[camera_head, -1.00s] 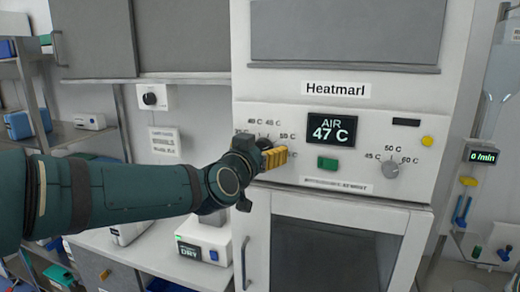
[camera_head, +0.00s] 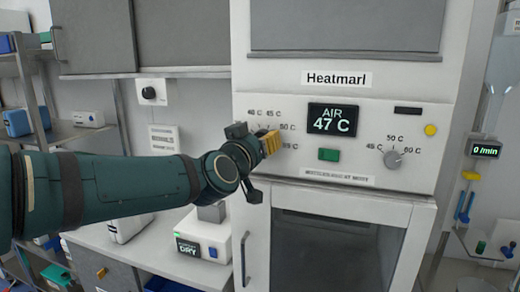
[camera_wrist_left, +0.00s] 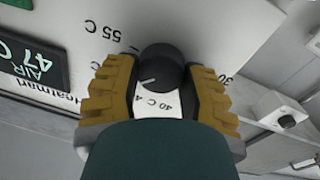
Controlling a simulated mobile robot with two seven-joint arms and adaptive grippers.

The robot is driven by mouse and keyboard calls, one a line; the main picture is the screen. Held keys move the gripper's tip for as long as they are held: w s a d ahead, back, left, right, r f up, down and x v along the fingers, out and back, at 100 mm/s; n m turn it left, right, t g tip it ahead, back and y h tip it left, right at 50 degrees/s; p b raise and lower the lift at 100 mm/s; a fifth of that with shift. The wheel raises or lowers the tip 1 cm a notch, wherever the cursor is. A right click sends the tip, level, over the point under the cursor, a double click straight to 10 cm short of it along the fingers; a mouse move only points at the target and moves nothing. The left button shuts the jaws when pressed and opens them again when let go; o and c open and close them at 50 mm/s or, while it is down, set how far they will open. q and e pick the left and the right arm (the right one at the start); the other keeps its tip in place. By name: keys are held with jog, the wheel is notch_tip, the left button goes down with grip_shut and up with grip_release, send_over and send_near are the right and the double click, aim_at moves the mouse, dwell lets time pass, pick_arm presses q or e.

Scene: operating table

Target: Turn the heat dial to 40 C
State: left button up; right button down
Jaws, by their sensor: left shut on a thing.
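The heat dial is a black round knob (camera_wrist_left: 162,70) with a white pointer line, on the white front panel of the Heatmarl cabinet. In the left wrist view its pointer aims left and slightly down, to the side of the 40 C mark (camera_wrist_left: 158,102) away from 30. My left gripper (camera_head: 270,142) has yellow-brown fingers on both sides of the knob and is shut on it; it also shows in the left wrist view (camera_wrist_left: 164,92). The display (camera_head: 332,118) reads AIR 47 C. In the head view the gripper hides the knob. My right gripper is not in view.
A green button (camera_head: 328,154), a second grey dial (camera_head: 393,159) and a yellow button (camera_head: 430,130) sit on the same panel to the right. A glass door (camera_head: 335,250) is below. A white device (camera_head: 203,240) stands on the counter at lower left.

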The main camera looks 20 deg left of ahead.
pick_arm(q)
jog(key=shift+a+f+n+t+y+b, duration=0.2)
jog(key=shift+n+b, duration=1.5)
jog(key=shift+n, duration=1.65)
jog(key=shift+d+r+n+t+y+b, duration=0.1)
jog(key=shift+n+y+b, duration=0.2)
jog(key=shift+n+b, duration=2.25)
jog(key=shift+n+p, duration=0.8)
jog(key=shift+n, duration=0.1)
jog(key=o, duration=1.2)
jog(key=shift+f, duration=0.1)
jog(key=s, duration=0.8)
jog(key=s+f, duration=0.1)
jog(key=s, duration=0.3)
jog(key=shift+a, duration=0.25)
